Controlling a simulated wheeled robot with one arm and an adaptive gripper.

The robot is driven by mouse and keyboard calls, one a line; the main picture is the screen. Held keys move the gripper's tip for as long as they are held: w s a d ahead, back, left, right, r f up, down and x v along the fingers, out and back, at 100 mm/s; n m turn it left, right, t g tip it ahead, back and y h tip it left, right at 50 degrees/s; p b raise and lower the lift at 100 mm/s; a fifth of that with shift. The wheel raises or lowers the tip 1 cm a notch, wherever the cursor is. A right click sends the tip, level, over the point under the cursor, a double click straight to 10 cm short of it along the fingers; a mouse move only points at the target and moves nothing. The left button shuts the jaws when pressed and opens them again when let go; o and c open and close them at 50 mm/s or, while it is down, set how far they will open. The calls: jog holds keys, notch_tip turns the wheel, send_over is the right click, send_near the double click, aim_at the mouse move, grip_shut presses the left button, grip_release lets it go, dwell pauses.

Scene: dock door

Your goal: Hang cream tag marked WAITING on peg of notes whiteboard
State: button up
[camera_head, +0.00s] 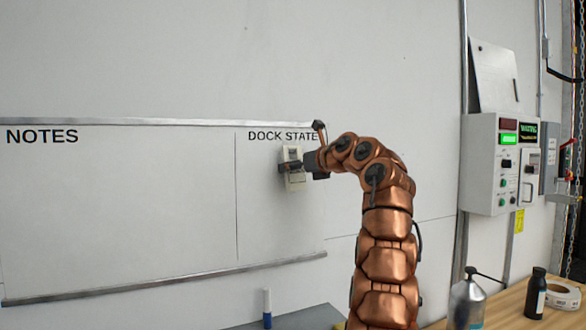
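The whiteboard (120,210) hangs on the wall at the left, headed NOTES on its wide left part and DOCK STATE on its narrow right part. A cream tag (292,153) is upright in front of the DOCK STATE part, just below that heading. Its lettering is too small to read. My gripper (290,168) reaches in from the right, its dark fingers across the tag's middle, and looks shut on it. The far finger is hidden. The peg cannot be made out behind the tag and gripper, nor whether the tag touches the board.
A control box (491,165) with lit displays is on the wall at the right. A wooden bench (510,312) below holds a metal can (467,303), a dark bottle (535,293) and a tape roll (563,296). A blue-capped marker (267,308) stands below the board. The NOTES area is clear.

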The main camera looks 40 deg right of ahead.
jog(key=shift+s, duration=0.1)
jog(key=o, duration=1.2)
jog(key=shift+o, duration=0.7)
jog(key=shift+d+f, duration=0.1)
jog(key=shift+a+r, duration=0.2)
jog(key=shift+s+d, duration=0.1)
jog(key=shift+s, duration=0.3)
jog(key=v, duration=1.1)
